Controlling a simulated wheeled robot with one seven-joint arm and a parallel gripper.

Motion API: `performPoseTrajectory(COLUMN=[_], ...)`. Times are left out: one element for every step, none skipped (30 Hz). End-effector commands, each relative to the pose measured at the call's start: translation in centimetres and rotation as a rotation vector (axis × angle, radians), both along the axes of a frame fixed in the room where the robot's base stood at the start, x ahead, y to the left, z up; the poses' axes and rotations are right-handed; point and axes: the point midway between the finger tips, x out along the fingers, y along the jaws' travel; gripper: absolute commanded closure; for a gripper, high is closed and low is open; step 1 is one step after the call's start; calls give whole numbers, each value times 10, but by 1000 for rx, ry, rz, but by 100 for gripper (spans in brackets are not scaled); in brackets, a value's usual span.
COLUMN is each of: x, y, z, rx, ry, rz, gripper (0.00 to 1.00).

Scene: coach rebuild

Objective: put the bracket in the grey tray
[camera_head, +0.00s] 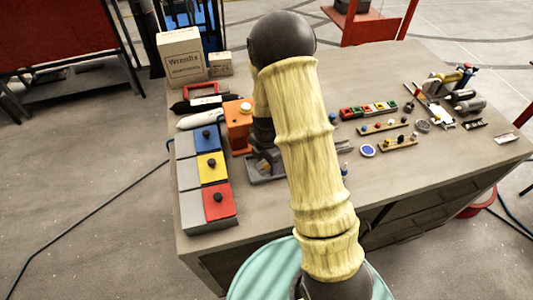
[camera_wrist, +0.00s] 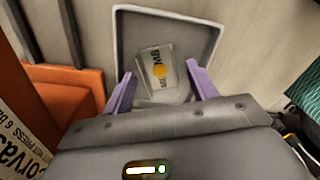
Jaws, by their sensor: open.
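The grey tray (camera_wrist: 211,42) lies below my gripper in the wrist view; its edge also shows in the head view (camera_head: 268,178), partly behind my arm. Inside it lies a small silvery-grey piece (camera_wrist: 152,58) with dark lettering and a yellow round mark. It looks like the bracket, but its shape is not clear. My gripper (camera_wrist: 160,92) is open, its two purple fingers apart over the near part of the tray. The piece shows between and beyond the fingertips, and I see no finger closed on it. In the head view, my arm hides most of the gripper.
An orange block (camera_head: 238,122) stands close left of the tray. A case with blue, yellow and red lids (camera_head: 213,168) is farther left. Small parts racks (camera_head: 384,127) and metal pieces (camera_head: 474,124) lie to the right. A Wrenfix box (camera_head: 182,58) stands at the back left.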

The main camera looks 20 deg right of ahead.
Motion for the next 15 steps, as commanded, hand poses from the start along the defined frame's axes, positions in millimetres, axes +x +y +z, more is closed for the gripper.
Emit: performPoseTrajectory(x=[0,1,1,1,1,1,1,1,1,1,1,1,1,2,2], y=[0,0,0,0,0,0,0,0,0,0,0,0,0,0,0], z=[3,5,8,11,14,20,24,28,34,39,44,50,56,61,68], rx=[0,1,1,0,1,1,1,0,1,1,1,0,1,1,0], ry=[-1,-2,-3,-3,-4,-4,-4,-5,-5,-6,-6,-6,-6,-6,-6], rz=[0,1,1,1,0,0,1,1,0,0,1,1,0,0,2], gripper=[42,42,42,42,42,42,42,42,42,42,42,42,42,42,42])
